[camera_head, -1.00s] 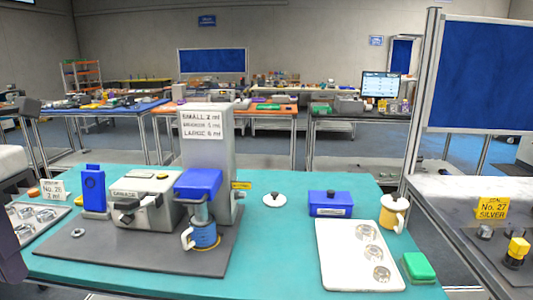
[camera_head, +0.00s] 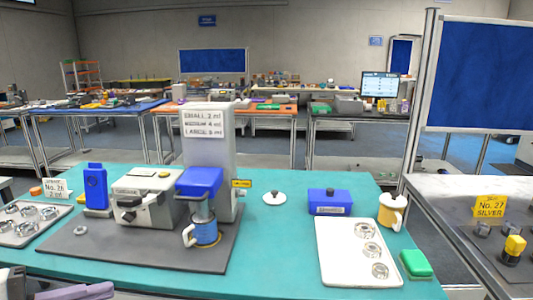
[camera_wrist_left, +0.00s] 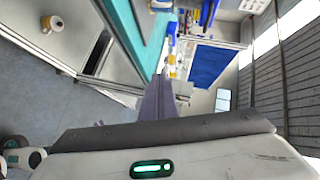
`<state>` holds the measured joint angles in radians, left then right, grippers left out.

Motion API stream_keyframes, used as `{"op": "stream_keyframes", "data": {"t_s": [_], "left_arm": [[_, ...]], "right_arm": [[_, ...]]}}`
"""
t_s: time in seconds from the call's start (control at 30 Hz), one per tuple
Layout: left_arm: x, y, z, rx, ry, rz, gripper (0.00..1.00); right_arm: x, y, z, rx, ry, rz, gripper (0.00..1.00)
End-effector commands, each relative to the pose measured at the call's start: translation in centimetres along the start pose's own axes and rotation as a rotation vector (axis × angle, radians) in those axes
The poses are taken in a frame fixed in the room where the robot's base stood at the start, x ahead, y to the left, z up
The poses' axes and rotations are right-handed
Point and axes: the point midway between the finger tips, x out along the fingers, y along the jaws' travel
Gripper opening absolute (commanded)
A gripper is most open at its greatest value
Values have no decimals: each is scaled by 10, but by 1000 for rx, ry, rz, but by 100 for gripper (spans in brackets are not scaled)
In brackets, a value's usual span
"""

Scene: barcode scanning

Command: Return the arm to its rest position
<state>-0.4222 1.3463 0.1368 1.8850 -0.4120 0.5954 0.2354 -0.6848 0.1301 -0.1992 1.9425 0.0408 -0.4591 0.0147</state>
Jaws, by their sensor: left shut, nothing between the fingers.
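My left gripper (camera_head: 98,290) shows at the bottom left corner of the head view, low in front of the teal table (camera_head: 270,272), with its purple-grey fingers pointing right. In the left wrist view its fingers (camera_wrist_left: 161,88) lie together, shut and empty. The wrist view is tilted and shows floor, table edge and a blue board. My right gripper is in neither view.
The table holds a grey machine with a blue head (camera_head: 200,182), a blue scanner-like block (camera_head: 96,188), a white tray (camera_head: 340,265), a blue box (camera_head: 329,202), a yellow mug (camera_head: 391,212) and a green block (camera_head: 416,263). A grey side table stands right.

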Motion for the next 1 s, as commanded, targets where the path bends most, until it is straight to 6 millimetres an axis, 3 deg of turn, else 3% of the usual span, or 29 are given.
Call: {"op": "stream_keyframes", "data": {"t_s": [0.13, 0.3, 0.43, 0.5, 0.6, 0.7, 0.8, 1.0], "left_arm": [[3, 65, 28, -327, -205, -186, 0], [8, 164, 35, -709, -447, -295, 0], [20, 250, 9, -1022, -616, -309, 0], [30, 292, -17, -1185, -693, -292, 0], [47, 338, -58, -1384, -770, -251, 0], [63, 366, -93, -1529, -814, -209, 0], [73, 380, -116, -1614, -835, -177, 0], [78, 387, -129, -1657, -846, -156, 0]], "right_arm": [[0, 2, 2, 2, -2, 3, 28], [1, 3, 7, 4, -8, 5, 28], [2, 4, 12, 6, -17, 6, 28], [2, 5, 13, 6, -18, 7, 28], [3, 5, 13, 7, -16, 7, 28], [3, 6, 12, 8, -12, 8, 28], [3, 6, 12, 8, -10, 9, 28], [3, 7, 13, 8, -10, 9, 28]]}}
